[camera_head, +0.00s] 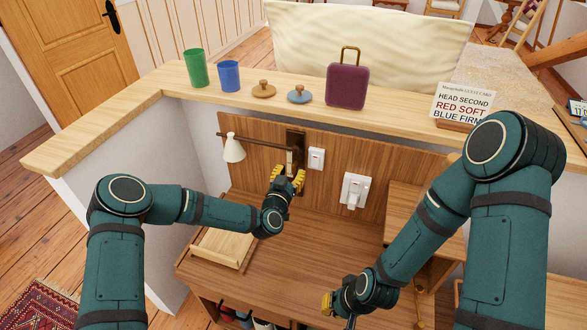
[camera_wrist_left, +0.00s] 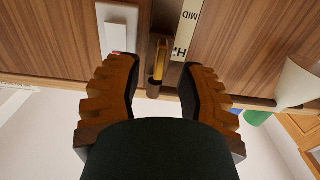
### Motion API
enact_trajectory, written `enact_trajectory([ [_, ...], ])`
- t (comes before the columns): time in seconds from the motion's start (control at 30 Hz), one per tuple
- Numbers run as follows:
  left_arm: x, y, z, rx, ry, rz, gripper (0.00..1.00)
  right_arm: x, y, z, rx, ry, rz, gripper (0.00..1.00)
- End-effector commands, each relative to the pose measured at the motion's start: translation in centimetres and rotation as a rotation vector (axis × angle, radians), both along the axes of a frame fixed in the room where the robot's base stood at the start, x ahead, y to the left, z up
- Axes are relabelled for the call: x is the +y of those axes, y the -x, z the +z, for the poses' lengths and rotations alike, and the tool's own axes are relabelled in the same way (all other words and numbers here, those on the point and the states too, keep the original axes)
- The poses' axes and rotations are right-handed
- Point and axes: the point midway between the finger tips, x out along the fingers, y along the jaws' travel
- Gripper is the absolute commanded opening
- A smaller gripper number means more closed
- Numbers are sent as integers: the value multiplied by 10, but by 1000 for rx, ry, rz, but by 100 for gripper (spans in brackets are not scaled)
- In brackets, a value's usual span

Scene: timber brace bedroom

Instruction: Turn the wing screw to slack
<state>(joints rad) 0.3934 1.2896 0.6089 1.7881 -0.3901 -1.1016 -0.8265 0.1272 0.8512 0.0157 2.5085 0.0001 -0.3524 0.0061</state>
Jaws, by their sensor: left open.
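A wall lamp with a white shade (camera_head: 233,148) hangs from a bar on a dark upright bracket (camera_head: 295,138) on the wooden back panel. In the left wrist view, a small brass piece (camera_wrist_left: 160,58), which looks like the wing screw, stands out beside a cream scale strip (camera_wrist_left: 185,30) reading "MID". My left gripper (camera_head: 288,178) is open at the foot of the bracket. Its yellow fingers (camera_wrist_left: 162,78) lie on either side of the brass piece, with visible gaps. In the head view my gripper hides the screw. My right gripper (camera_head: 337,308) is low over the desk; its opening is unclear.
A light switch (camera_head: 316,158) sits close right of the bracket and a socket plate (camera_head: 354,190) farther right. A wooden tray (camera_head: 222,247) lies on the desk. The ledge above bears cups, lids, a purple case (camera_head: 347,86) and a card (camera_head: 462,105).

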Motion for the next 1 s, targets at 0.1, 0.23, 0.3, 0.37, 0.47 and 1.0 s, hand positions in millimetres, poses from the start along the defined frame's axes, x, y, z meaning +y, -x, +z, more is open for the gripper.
enact_trajectory([
  [0.1, -5, -15, 0, -1, 1, 1, 39, 0, 1, -2, 2, 0, 1, 0],
  [0.23, -8, -23, 0, 0, 1, 0, 39, 0, 1, -3, 2, 0, 2, 0],
  [0.3, -9, -26, 0, 1, 1, -1, 39, 0, 1, -3, 2, 0, 2, 0],
  [0.37, -9, -27, 0, 1, 1, -1, 39, 0, 1, -3, 2, 0, 2, 0],
  [0.47, -9, -27, 0, 1, 1, -1, 39, 0, 1, -3, 2, 0, 2, 0],
  [1.0, -9, -27, 0, 1, 4, 0, 0, 0, 1, -3, 2, 0, 2, 0],
])
